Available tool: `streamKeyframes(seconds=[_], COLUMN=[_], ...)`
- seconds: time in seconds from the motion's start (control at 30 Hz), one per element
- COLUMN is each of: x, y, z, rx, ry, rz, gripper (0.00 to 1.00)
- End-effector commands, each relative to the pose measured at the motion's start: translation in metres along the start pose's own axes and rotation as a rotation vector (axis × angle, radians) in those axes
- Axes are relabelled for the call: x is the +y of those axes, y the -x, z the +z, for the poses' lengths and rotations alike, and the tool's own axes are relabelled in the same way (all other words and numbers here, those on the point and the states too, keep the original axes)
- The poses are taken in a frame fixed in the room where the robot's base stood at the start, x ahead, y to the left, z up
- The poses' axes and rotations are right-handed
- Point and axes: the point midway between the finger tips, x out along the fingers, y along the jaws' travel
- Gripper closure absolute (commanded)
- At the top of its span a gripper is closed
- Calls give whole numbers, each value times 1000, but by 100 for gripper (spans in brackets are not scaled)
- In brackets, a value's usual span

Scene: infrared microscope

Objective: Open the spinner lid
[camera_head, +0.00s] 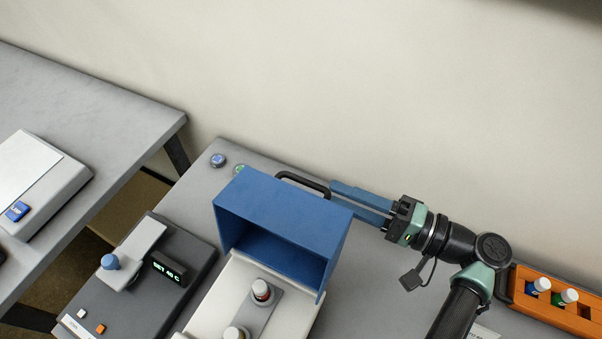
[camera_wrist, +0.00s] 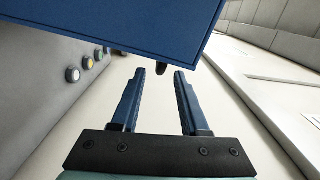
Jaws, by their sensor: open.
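The spinner lid is a blue box-shaped cover (camera_head: 282,212) at the back of a white machine body (camera_head: 228,290). Its hollow side faces the front of the head view, and the machine's top with its vials shows before it. A black bar handle (camera_head: 303,181) sits on the lid's far edge. My gripper (camera_head: 333,188) is open at the lid's right, its fingers by the handle's right end. In the wrist view the lid (camera_wrist: 120,22) fills the top, and a dark handle end (camera_wrist: 161,68) shows between the open fingertips (camera_wrist: 157,73). Contact cannot be told.
A dark heater device (camera_head: 150,265) stands at left. An orange rack (camera_head: 550,302) with vials is at right. Two small round items, one blue-grey (camera_head: 218,160), lie behind the lid. The wall is close behind.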

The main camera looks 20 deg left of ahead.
Motion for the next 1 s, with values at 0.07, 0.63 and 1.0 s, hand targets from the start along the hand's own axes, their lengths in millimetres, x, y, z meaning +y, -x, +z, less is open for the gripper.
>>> streamKeyframes(seconds=[0.07, 0.63, 1.0], x=[-3, 0, 0], y=[-19, -86, -86], z=[1, 0, 0], rx=[-4, 1, 1], ry=[-2, 2, 1], rz=[-1, 1, 1], gripper=[55, 55, 84])
